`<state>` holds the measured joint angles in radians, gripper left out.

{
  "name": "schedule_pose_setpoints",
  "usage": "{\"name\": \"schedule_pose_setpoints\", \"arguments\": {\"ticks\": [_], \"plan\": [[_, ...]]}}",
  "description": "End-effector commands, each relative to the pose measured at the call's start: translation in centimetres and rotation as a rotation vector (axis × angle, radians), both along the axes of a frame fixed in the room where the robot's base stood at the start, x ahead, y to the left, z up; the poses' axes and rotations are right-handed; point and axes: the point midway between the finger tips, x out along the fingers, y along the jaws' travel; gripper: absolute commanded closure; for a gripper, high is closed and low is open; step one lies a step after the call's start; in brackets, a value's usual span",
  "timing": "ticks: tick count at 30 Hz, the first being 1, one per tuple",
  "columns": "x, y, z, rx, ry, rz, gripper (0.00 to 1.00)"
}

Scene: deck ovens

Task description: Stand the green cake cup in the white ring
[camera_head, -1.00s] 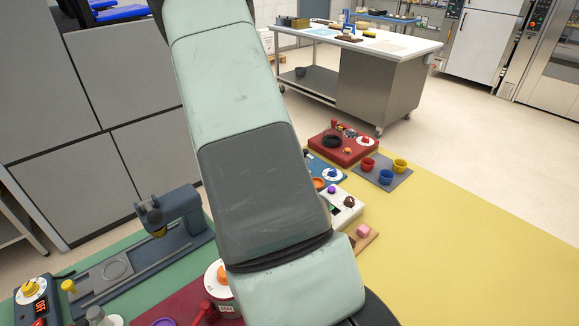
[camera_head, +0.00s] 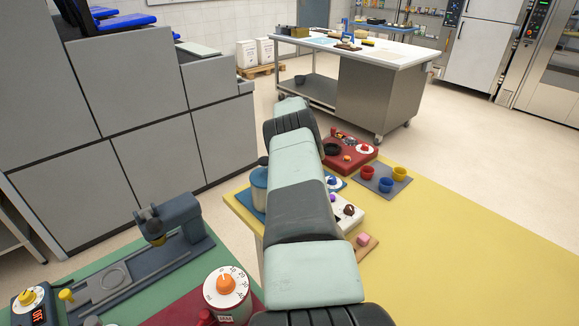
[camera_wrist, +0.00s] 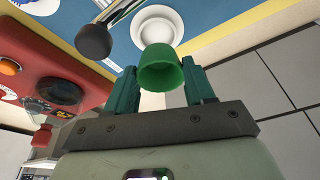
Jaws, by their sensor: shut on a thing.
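In the wrist view, my gripper (camera_wrist: 160,72) is shut on the green cake cup (camera_wrist: 161,76), with a finger on either side of it. The cup's wide open end faces the camera. A white round piece with a raised rim, which looks like the white ring (camera_wrist: 146,22), shows just beyond the cup on a blue surface. The cup overlaps its near edge in the picture. I cannot tell whether they touch. In the head view my arm hides the gripper and the green cup, and I cannot make out the white ring.
A dark ball-ended lever (camera_wrist: 93,41) stands close to the cup in the wrist view. In the head view, a blue pot (camera_head: 259,188) stands left of my arm. Red, blue and yellow cups stand on a grey mat (camera_head: 401,188). The yellow table (camera_head: 470,250) is clear at right.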

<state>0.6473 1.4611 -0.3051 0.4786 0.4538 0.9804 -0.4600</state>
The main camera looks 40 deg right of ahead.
Motion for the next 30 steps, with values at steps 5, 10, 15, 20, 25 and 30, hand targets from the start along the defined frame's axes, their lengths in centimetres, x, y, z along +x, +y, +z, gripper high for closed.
{"name": "schedule_pose_setpoints", "arguments": {"ticks": [5,10,15,20,25,30], "plan": [[0.0,0.0,-1.7,-0.002,0.0,0.001,0.8],[0.0,-0.1,-3.8,-0.003,-0.001,-0.001,0.8],[0.0,0.0,-4.6,-0.002,-0.002,0.0,0.8],[0.0,0.0,-4.6,-0.002,-0.002,0.0,0.8],[0.0,0.0,-4.6,-0.002,-0.001,0.0,0.27],[0.0,0.0,-4.6,-0.002,-0.001,0.0,0.21]]}}
